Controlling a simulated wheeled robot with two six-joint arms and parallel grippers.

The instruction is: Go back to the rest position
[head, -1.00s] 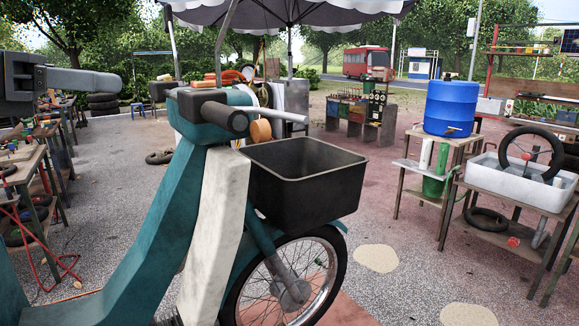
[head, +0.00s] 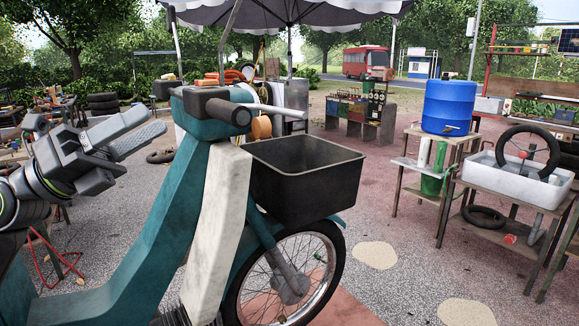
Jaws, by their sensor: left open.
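My left gripper (head: 140,130) is in the left part of the head view. Its two fingers point right and stand apart, with nothing between them. It is in the air to the left of the teal and white moped (head: 170,200), apart from its handlebar (head: 222,112) as far as I can tell. My right gripper is not in view.
The moped with its black front basket (head: 305,175) fills the middle. On the right are a blue barrel (head: 448,104) on a wooden stand and a white tub (head: 515,182) with a tyre in it. Paved floor (head: 400,285) is free between them.

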